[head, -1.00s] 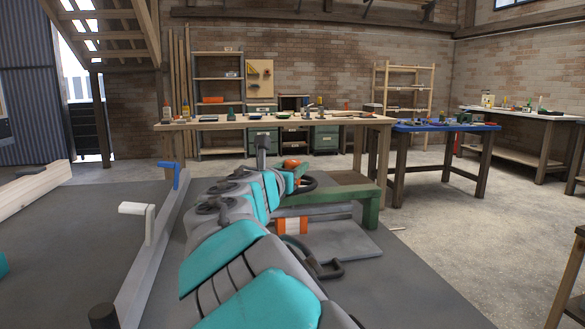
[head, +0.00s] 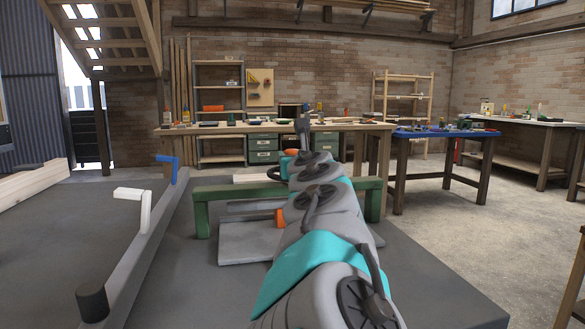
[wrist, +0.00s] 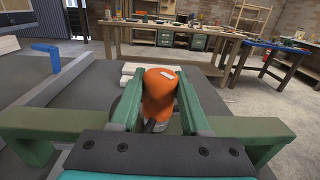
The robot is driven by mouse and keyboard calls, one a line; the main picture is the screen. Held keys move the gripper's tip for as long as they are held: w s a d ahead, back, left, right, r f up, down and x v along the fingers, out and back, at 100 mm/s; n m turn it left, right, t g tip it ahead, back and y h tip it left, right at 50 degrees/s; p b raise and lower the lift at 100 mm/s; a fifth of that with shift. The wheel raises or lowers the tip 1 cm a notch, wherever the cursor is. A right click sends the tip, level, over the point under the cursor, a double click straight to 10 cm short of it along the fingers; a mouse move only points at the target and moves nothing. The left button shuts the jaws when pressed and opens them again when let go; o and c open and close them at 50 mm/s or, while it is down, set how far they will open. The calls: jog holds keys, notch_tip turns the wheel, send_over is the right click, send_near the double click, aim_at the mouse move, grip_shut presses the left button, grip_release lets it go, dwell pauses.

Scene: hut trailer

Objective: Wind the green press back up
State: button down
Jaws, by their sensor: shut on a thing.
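The green press (head: 202,215) stands on the grey bench, a low green frame with a crossbeam over a grey plate (head: 238,247). A black wheel rim (head: 273,174) shows above its beam. An orange knob (wrist: 158,92) with a pale label sits at the top, between the two green fingers of my gripper (wrist: 156,84) in the wrist view. My gripper is shut on this knob. In the head view my arm hides most of the gripper (head: 292,153) and the press's middle. An orange piece (head: 280,217) shows under the beam, partly hidden by my arm.
A rail along the bench's left carries a white crank (head: 133,197) and a blue crank (head: 168,160). A dark post (head: 92,302) stands near me. Behind are a wooden workbench (head: 345,128) and a blue-topped table (head: 440,133). The floor at right is clear.

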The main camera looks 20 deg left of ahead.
jog(key=n+g+y+b, duration=0.2)
jog(key=n+y+b, duration=0.1)
jog(key=shift+w+d+f+g+y+b, duration=0.15)
jog(key=shift+f+g+y+b, duration=0.1)
jog(key=shift+g+y+b, duration=0.15)
jog(key=shift+r+n+g+y+b, duration=0.1)
jog(key=shift+n+g+y+b, duration=0.45)
jog(key=shift+n+g+y, duration=0.45)
jog(key=n+g, duration=0.1)
jog(key=n+g+y, duration=0.1)
jog(key=g, duration=0.1)
jog(key=shift+r+y, duration=0.2)
jog(key=shift+y, duration=0.1)
jog(key=shift+r+n+g+y+p, duration=0.1)
jog(key=shift+n+g+y+p, duration=0.7)
jog(key=shift+g, duration=0.9)
jog(key=n+g+p, duration=0.2)
jog(key=p, duration=0.1)
jog(key=shift+r, duration=0.2)
jog(key=n+g+p, duration=0.1)
jog(key=g+p, duration=0.2)
jog(key=shift+n+p, duration=0.35)
jog(key=shift+n, duration=0.05)
jog(key=shift+g+p, duration=0.4)
jog(key=shift+p, duration=0.2)
jog(key=shift+f+n+g+p, duration=0.3)
jog(key=shift+n+p, duration=0.2)
jog(key=shift+p, duration=0.1)
